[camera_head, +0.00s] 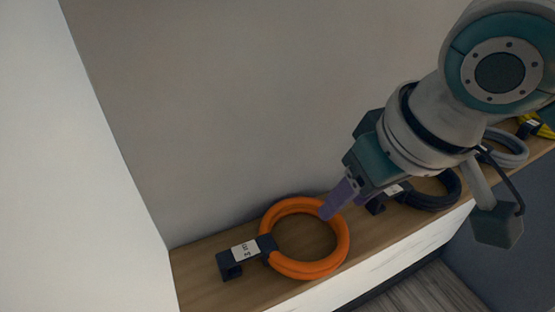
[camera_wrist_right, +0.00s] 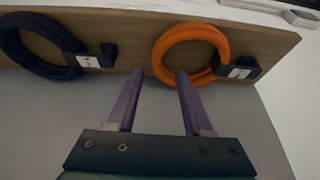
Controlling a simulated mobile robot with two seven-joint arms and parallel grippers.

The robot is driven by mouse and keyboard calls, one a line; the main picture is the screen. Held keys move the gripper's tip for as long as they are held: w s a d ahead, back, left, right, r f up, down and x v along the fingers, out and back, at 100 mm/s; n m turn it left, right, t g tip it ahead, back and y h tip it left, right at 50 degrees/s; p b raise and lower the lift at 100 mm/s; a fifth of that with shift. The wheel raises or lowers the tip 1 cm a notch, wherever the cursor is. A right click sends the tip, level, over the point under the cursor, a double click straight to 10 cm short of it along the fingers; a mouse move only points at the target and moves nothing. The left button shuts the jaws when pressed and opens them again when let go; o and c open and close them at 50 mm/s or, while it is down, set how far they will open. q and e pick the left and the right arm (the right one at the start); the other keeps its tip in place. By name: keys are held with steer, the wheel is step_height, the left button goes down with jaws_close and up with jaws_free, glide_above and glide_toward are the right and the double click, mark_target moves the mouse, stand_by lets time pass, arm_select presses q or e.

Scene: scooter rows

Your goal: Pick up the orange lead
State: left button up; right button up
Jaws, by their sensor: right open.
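The orange lead (camera_head: 340,252) is a coiled ring lying on a wooden shelf, with a dark plug and a white label at its left side in the head view. My right gripper (camera_head: 332,208) reaches down from the upper right, its purple fingers over the upper right part of the ring. In the right wrist view the orange lead (camera_wrist_right: 191,32) shows beyond the fingers, and the two fingertips of the right gripper (camera_wrist_right: 160,75) are apart with nothing between them. One fingertip appears close to the ring's edge; I cannot tell whether it touches. My left gripper is not in view.
A black coiled lead (camera_head: 437,200) lies on the wooden shelf (camera_head: 200,258) to the right, with a grey lead (camera_head: 512,150) and a yellow one (camera_head: 545,122) farther along. A grey wall stands behind the shelf, and a white panel (camera_head: 75,180) borders its left end.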

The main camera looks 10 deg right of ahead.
mark_target(338, 217)
steer(key=x, duration=0.1)
steer(key=b+x, duration=0.1)
steer(key=x, duration=0.2)
steer(key=shift+s+d+f, duration=0.25)
steer(key=shift+d, duration=0.1)
steer(key=shift+w+a+f, duration=0.15)
steer(key=shift+w+f, duration=0.1)
steer(key=shift+f, duration=0.1)
jaws_close()
stand_by(0.8)
